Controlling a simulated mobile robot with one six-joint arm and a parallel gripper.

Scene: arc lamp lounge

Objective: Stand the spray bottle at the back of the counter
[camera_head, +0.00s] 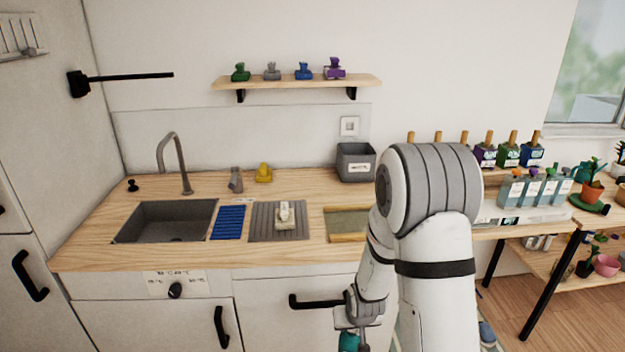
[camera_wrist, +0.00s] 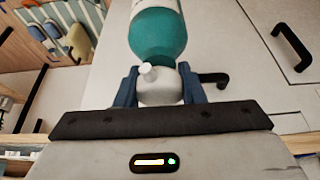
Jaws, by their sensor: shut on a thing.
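My gripper (camera_head: 358,322) is low in front of the cabinet doors, below the counter's front edge. It is shut on the spray bottle, whose teal part (camera_head: 348,341) shows at the bottom of the head view, mostly cut off. The bottle's teal body (camera_wrist: 157,35) extends away from the fingers, with a pale part at the picture's top edge. The wooden counter (camera_head: 88,238) is above and behind my gripper; its back strip meets the wall.
On the counter are a sink (camera_head: 165,222), tap (camera_head: 175,160), blue mat (camera_head: 229,222), grey ribbed board (camera_head: 262,222) with a pale object, and grey bin (camera_head: 356,162). Small grey (camera_head: 236,181) and yellow (camera_head: 264,173) objects stand at the back. A door handle (camera_head: 318,303) projects near my gripper.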

